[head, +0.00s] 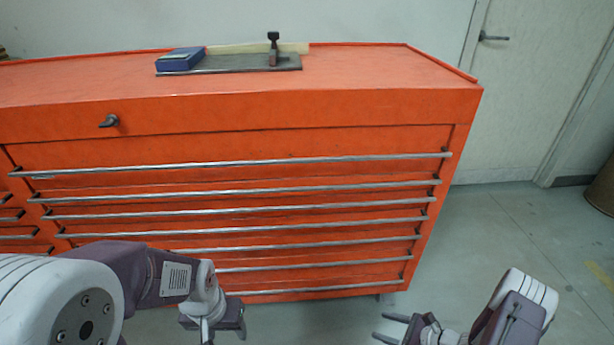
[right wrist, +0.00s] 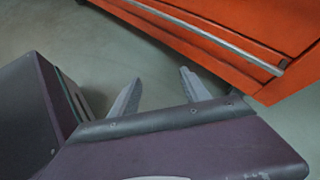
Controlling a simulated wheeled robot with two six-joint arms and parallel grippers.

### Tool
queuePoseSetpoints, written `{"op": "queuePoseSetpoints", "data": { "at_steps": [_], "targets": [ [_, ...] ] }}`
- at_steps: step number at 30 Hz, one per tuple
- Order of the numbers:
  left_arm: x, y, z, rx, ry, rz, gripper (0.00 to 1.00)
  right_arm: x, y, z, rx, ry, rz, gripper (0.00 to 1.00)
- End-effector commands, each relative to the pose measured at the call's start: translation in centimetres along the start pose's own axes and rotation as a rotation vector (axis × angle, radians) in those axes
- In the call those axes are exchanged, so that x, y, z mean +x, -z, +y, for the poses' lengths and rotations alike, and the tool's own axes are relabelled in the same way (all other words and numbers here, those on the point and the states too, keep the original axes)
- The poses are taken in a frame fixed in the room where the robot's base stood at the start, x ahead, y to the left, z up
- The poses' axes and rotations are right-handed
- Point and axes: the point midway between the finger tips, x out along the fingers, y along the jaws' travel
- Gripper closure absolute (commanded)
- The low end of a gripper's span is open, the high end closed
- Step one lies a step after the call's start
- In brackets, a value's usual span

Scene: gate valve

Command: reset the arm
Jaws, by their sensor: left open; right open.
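My right gripper (head: 384,328) is at the lower right of the head view, in front of and below the orange cabinet's right end. Its two fingers are apart with nothing between them; they also show in the right wrist view (right wrist: 158,88). My left arm comes in from the lower left, and my left gripper (head: 222,328) is at the bottom edge, in front of the lower drawers. Its fingertips are partly cut off by the frame. No valve is clearly visible; a small dark upright fitting (head: 273,48) stands on a grey plate (head: 235,64) on the cabinet top.
The orange drawer cabinet (head: 250,107) with several silver handle bars fills the middle. A blue box (head: 181,59) sits on the plate's left end. A dark knob (head: 109,121) is on the cabinet front. Open grey floor (head: 500,225) and a door (head: 540,90) are at right.

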Motion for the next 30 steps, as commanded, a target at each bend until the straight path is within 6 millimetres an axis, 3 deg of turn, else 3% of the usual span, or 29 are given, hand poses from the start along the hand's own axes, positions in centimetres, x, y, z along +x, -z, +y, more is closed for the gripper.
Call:
{"op": "queuePoseSetpoints", "data": {
  "at_steps": [1,6,9,15,23,25,30],
  "targets": [
    [-0.1,0.0,0.0,0.0,0.0,0.0,0.45,-0.3,-2.4,0.6,-0.092,-0.088,0.015,0.45],
    [-0.4,0.0,0.0,0.0,0.0,0.0,0.45,-3.3,-10.1,5.7,-0.538,-0.486,0.13,0.45],
    [-0.5,0.1,0.0,0.0,0.0,0.0,0.45,-6.3,-13.1,8.3,-0.847,-0.689,0.223,0.45],
    [-0.7,0.1,0.0,0.0,0.0,0.0,0.45,-10.9,-16.5,9.9,-1.375,-0.91,0.374,0.45],
    [-0.9,0.1,0.0,0.0,0.0,0.0,0.45,-14.0,-20.2,9.7,-1.921,-0.992,0.499,0.45],
    [-4.1,0.4,0.1,0.0,0.0,-0.002,0.45,-15.8,-22.9,9.3,-1.941,-0.997,0.504,0.45],
    [-9.7,1.0,0.2,0.0,0.0,0.001,0.45,-18.8,-27.5,8.6,-1.934,-0.997,0.503,0.45]
  ]
}}
